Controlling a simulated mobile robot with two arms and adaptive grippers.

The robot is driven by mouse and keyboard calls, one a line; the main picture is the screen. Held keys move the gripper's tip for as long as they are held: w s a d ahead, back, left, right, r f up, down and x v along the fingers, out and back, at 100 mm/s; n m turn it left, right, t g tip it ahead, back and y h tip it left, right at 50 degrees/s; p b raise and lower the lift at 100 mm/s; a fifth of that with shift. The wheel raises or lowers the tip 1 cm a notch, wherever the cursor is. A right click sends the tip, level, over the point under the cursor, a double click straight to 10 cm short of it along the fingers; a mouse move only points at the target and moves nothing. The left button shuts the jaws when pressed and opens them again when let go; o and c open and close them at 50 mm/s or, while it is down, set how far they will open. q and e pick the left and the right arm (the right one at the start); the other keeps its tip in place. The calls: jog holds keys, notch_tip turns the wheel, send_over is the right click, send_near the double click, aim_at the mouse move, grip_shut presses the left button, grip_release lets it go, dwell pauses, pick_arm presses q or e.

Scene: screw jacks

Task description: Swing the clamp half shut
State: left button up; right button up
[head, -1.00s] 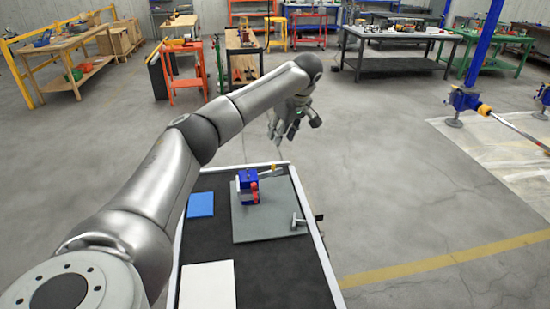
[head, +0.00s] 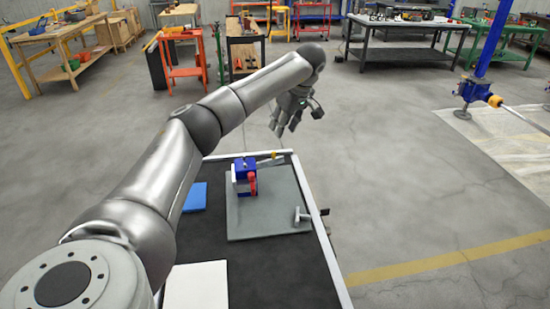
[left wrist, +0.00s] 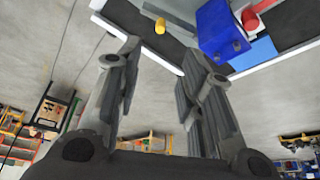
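The clamp (head: 243,178) has a blue body and a red part (head: 252,183) on its front right. It stands on a grey plate (head: 270,215) on the dark bench top. A pale lever (head: 268,160) with a yellow tip reaches out to its right. The left wrist view shows the blue body (left wrist: 220,32) at upper right, and the yellow tip (left wrist: 160,26) beyond the fingers. My left gripper (head: 284,127) hangs beyond the bench's far edge, apart from the clamp. Its fingers (left wrist: 165,62) are spread with nothing between them. My right gripper is not in view.
A small T-shaped metal piece (head: 303,214) is at the plate's right edge. A blue pad (head: 195,197) and a white sheet (head: 197,287) lie on the bench. A blue stand with a long bar (head: 474,90) is at right.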

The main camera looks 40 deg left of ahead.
aim_at(274, 152)
pick_arm(q)
jog(key=x, duration=0.8)
jog(key=p+x, duration=0.1)
jog(key=x, duration=0.3)
jog(key=shift+d+f, duration=0.25)
jog(key=shift+f, duration=0.25)
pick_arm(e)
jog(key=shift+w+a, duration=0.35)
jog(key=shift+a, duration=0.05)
pick_arm(q)
jog(key=shift+c, duration=0.2)
grip_shut()
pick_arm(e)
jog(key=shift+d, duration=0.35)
